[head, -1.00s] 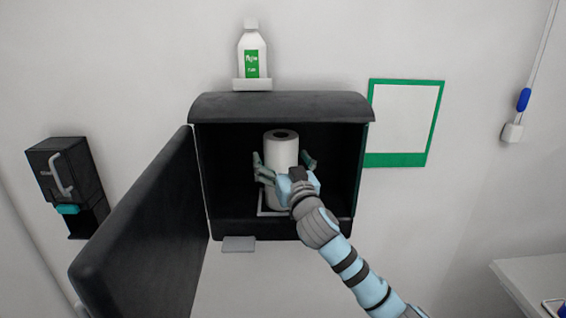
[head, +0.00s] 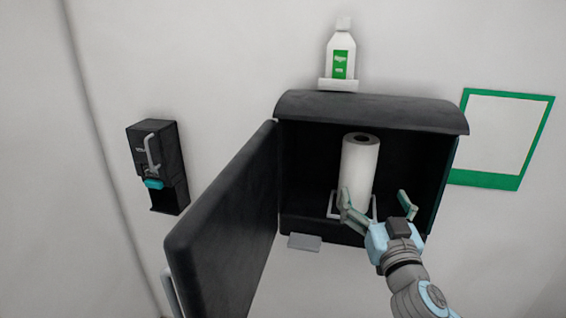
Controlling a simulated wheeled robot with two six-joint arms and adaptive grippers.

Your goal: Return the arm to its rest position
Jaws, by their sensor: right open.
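My right gripper (head: 377,204) is open and empty in the head view, at the front opening of the black dispenser cabinet (head: 370,108). Its fingers are spread apart. The roll stands upright on a light wire holder (head: 332,208) inside the cabinet. My right arm comes in from the lower right. My left gripper is not in view.
The cabinet's black door (head: 225,215) hangs open to the left. A white bottle with a green label (head: 341,58) stands on a small ledge above the cabinet. A black dispenser (head: 158,165) is on the wall at left. A green-framed panel (head: 500,135) is at right.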

